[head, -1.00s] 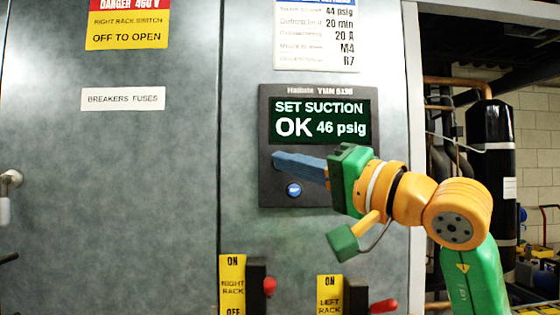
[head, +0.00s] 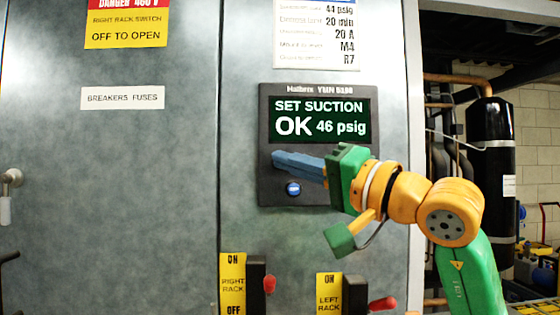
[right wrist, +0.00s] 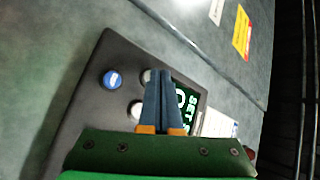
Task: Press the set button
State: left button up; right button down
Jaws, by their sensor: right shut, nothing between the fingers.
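The dark control panel (head: 315,92) on the grey cabinet has a lit screen (head: 320,117) reading "SET SUCTION OK 46 psig". A round blue button (head: 293,189) shows below my right gripper (head: 276,160). The right gripper's blue fingers are shut, empty, and lie across the panel just under the screen. In the right wrist view, the blue button (right wrist: 113,79) is left of the fingers. A grey button (right wrist: 147,76) is partly covered by the fingertips, and a white button (right wrist: 136,109) sits beside them. Whether the fingertips touch the panel, I cannot tell. No button label is readable as "set".
Below the panel are two rack switches with red-tipped levers, right rack (head: 256,285) and left rack (head: 355,294). A door handle (head: 10,180) stands out at the far left. A black cylinder (head: 492,170) and pipes are to the right of the cabinet.

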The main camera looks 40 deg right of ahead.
dwell(0.6)
jog(key=shift+s+a, duration=0.25)
jog(key=shift+s, duration=0.25)
jog(key=shift+s+a, duration=0.1)
jog(key=shift+s+a, duration=0.4)
jog(key=shift+s, duration=0.3)
jog(key=shift+s+a, duration=0.45)
jog(key=shift+s, duration=0.2)
jog(key=shift+s+a, duration=0.4)
jog(key=shift+s, duration=0.3)
